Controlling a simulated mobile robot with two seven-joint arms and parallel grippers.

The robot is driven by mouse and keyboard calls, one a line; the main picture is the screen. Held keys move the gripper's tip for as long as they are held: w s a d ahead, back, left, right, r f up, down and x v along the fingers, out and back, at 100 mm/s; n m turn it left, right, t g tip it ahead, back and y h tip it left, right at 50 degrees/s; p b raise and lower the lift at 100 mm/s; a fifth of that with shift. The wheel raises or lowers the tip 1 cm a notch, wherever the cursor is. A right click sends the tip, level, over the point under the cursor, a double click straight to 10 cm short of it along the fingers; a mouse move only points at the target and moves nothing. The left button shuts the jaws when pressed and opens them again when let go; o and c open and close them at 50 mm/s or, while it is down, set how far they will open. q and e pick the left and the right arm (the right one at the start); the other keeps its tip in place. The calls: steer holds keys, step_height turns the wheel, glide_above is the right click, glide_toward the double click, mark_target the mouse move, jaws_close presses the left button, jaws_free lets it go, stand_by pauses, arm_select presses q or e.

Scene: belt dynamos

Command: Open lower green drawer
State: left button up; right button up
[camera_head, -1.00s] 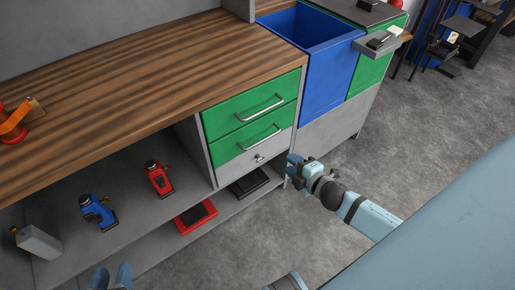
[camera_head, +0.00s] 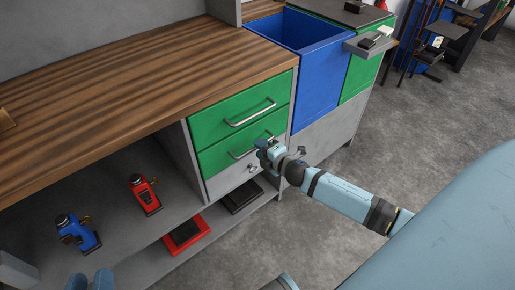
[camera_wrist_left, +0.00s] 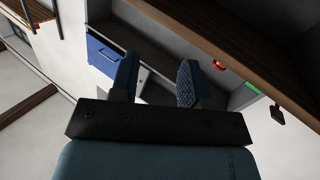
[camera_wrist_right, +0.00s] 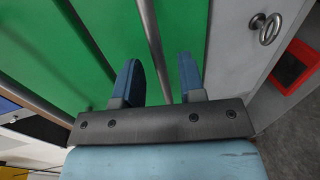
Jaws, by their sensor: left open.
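The lower green drawer (camera_head: 214,156) is shut in the cabinet under the wooden workbench, below the upper green drawer (camera_head: 227,106). Its metal bar handle (camera_head: 239,155) is partly hidden by my right gripper (camera_head: 266,146). In the right wrist view, the lower drawer's handle (camera_wrist_right: 152,45) runs between the spread fingers of my right gripper (camera_wrist_right: 161,78), with gaps on both sides. I cannot tell how deep the handle sits between them. My left gripper (camera_head: 90,281) is open and empty at the bottom left; its fingers also show in the left wrist view (camera_wrist_left: 158,82).
A grey panel with a key lock (camera_wrist_right: 266,28) lies below the lower drawer. A blue bin (camera_head: 322,85) stands to the right. The floor (camera_head: 420,125) at right is open.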

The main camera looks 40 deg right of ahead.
steer(key=shift+x, duration=0.9)
arm_select(q)
steer(key=shift+d+r, duration=0.15)
steer(key=shift+r, duration=0.5)
arm_select(e)
steer(key=shift+w, duration=0.25)
jaws_close()
steer(key=shift+s, duration=0.1)
